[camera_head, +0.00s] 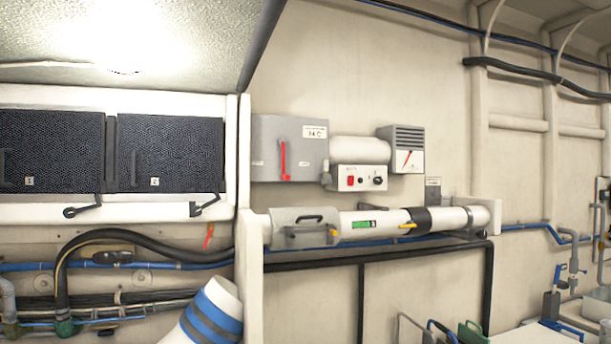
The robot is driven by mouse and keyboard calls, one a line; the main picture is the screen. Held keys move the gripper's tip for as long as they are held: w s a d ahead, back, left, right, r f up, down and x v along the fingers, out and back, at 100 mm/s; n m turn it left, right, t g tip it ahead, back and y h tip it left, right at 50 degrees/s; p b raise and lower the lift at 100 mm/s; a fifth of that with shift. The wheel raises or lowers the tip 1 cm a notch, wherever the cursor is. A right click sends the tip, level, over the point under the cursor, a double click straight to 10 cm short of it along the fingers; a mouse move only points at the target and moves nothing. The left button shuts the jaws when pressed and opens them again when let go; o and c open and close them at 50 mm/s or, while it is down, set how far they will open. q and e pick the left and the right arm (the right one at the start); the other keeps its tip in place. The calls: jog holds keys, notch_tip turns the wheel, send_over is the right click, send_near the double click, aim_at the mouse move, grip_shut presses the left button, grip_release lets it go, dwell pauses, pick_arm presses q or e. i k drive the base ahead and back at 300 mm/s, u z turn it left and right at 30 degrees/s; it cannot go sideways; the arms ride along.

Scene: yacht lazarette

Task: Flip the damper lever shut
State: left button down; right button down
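A white horizontal duct pipe (385,217) with a dark band (421,219) runs along the wall in the middle of the head view. A small yellow lever (408,226) sits on it near the dark band, lying roughly along the pipe. An orange-yellow tab (333,233) shows at its left end. A red lever (283,160) stands upright on a grey box (262,148) above. No label in view tells for certain which one is the damper lever. Neither of my grippers shows in this view.
A heater unit with a red switch (350,181) and a grey vented gauge box (406,148) are on the wall. Dark mesh panels (170,153) are at left above black hoses (95,235). A striped cylinder (208,314) is low in front. A bench (535,335) is at lower right.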

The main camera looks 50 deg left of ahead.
aim_at(281, 143)
jog(key=u, duration=0.05)
jog(key=i, duration=0.95)
jog(key=u, duration=2.65)
